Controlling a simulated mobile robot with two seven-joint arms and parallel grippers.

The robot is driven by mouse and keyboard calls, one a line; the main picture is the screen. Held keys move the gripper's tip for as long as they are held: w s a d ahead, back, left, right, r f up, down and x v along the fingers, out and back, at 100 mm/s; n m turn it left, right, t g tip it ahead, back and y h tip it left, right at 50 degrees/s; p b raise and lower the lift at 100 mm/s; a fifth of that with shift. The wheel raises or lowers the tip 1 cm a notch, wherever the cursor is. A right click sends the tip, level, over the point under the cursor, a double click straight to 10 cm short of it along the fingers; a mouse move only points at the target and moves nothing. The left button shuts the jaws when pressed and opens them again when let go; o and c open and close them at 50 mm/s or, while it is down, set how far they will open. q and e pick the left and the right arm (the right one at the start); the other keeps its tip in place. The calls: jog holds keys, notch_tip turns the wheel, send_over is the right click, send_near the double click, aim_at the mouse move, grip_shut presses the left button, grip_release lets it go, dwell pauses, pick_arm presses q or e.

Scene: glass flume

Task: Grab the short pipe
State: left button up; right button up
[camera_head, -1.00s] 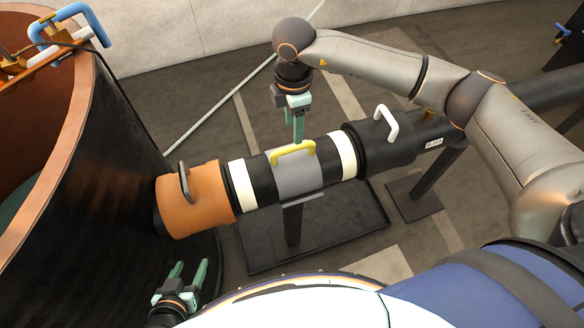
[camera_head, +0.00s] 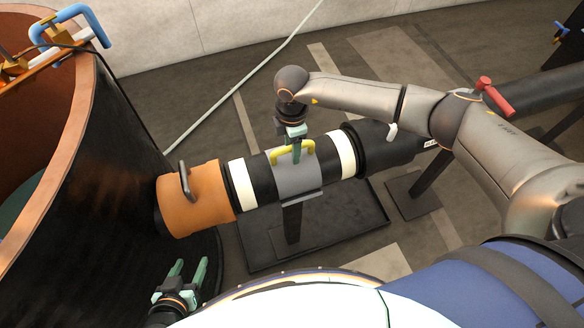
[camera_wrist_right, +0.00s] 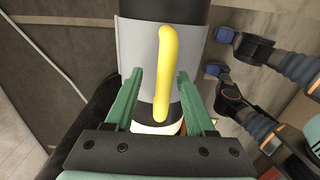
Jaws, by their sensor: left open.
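The short pipe (camera_head: 262,178) is black with white bands and a grey middle sleeve (camera_head: 299,177). It lies level between an orange coupling and a black pipe section. A yellow handle (camera_head: 293,147) stands on its sleeve and also shows in the right wrist view (camera_wrist_right: 165,65). My right gripper (camera_head: 296,157) is at this handle from above. In the right wrist view its green fingers (camera_wrist_right: 162,98) are apart, one on each side of the handle, with gaps visible. My left gripper (camera_head: 188,268) is open and empty at the lower left, apart from the pipe.
The orange coupling (camera_head: 197,199) with a dark handle joins the large dark tank (camera_head: 95,200) at left. The black section (camera_head: 385,150) on the right has a white handle, partly behind my arm. A stand with a black tray (camera_head: 345,225) is below. A red handle (camera_head: 495,97) is at right.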

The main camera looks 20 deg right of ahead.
grip_shut()
dwell(1.2)
jog(key=shift+w+r, duration=0.15)
jog(key=shift+r, duration=0.05)
